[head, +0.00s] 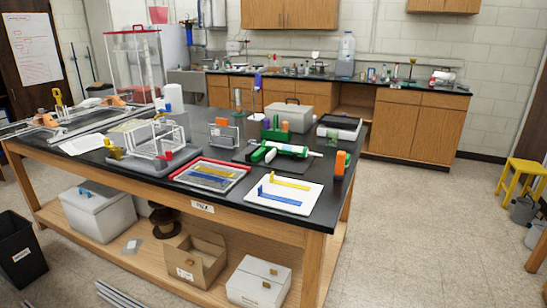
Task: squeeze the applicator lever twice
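A green and white device that looks like the applicator (287,149) lies on a dark mat (243,155) near the right end of the black-topped bench (200,201). Its white nozzle points right, and green parts that may be its handle and lever are at its left end. The lever itself is too small to make out. Neither of my grippers is in view, and nothing touches the applicator.
A white board (295,207) with yellow and blue bars and a red-rimmed tray (210,189) lie in front of the applicator. An orange and black tool (341,164) stands right of it. Behind are a green caddy (275,133) and a grey case (289,112).

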